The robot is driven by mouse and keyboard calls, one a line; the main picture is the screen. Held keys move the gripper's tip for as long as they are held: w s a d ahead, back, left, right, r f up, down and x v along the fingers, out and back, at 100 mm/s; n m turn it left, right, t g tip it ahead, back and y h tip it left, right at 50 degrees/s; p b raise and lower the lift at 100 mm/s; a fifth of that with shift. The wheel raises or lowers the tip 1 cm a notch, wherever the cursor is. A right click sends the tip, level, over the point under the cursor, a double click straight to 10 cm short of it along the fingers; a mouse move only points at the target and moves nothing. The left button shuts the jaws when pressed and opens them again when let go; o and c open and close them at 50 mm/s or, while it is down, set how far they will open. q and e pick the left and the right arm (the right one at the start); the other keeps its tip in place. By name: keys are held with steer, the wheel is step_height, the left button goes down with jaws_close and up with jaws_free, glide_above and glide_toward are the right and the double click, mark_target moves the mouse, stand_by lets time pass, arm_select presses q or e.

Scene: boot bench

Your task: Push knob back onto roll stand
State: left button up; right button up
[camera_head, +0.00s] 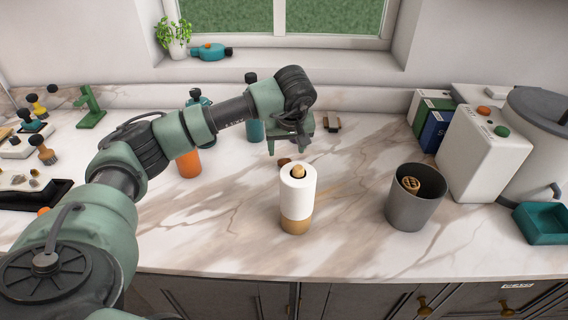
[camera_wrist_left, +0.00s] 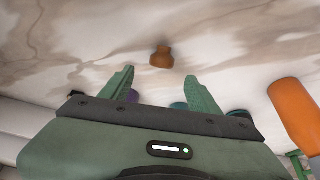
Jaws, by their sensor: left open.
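The roll stand (camera_head: 296,226) is upright near the front middle of the counter, its pale wooden base showing below a white paper roll (camera_head: 297,195). The light wooden top of its post (camera_head: 298,172) shows in the roll's core. A small brown knob (camera_head: 284,162) lies on the counter just behind the roll, partly hidden by it. My left gripper (camera_head: 288,148) is open, pointing down above and behind the roll. In the left wrist view the knob (camera_wrist_left: 161,58) shows just beyond and between the two open fingertips (camera_wrist_left: 160,75), apart from both. My right gripper is not in view.
A dark grey bin (camera_head: 415,212) stands right of the roll, with a white box (camera_head: 485,155) and teal tray (camera_head: 541,224) beyond. An orange bottle (camera_head: 188,164) and a teal one (camera_head: 254,130) stand behind my left arm.

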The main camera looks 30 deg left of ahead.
mark_target(284, 158)
arm_select(q)
steer(key=shift+x, duration=0.9)
steer(key=shift+f, duration=0.2)
steer(key=shift+w+a+f+p, duration=0.1)
steer(key=shift+a+f+p, duration=0.1)
steer(key=shift+f+p, duration=0.35)
steer(key=p+x, duration=0.1)
steer(key=x, duration=0.2)
steer(key=shift+a+f+p, duration=0.2)
steer(key=shift+p, duration=0.1)
steer(key=shift+w+f, duration=0.15)
steer(key=shift+f, duration=0.15)
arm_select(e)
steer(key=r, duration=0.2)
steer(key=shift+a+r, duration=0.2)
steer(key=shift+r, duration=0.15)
arm_select(q)
steer(key=shift+c, duration=0.2)
jaws_close()
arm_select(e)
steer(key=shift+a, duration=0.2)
